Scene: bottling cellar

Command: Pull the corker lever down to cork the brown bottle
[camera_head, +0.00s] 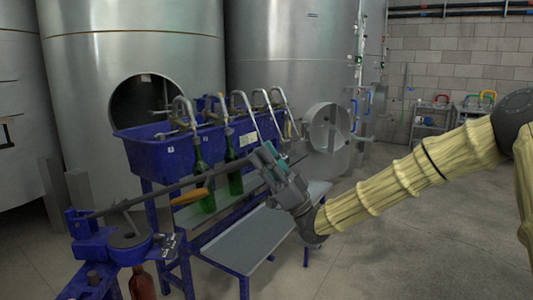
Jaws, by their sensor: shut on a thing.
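The corker (90,247) is a blue machine at the lower left, on a blue frame. Its lever (165,187) is a long dark bar that rises from the corker toward the right. My gripper (264,160) is shut on the far, raised end of the lever, and its fingers hide that end. The brown bottle (143,284) stands upright beneath the corker head; its lower part is cut off by the picture edge, and its mouth is hidden by the corker.
A blue filler trough (160,155) with several metal spouts stands behind the lever, with green bottles (202,190) under it. A grey shelf (245,240) lies below my gripper. Large steel tanks (140,50) stand behind. The floor at right is clear.

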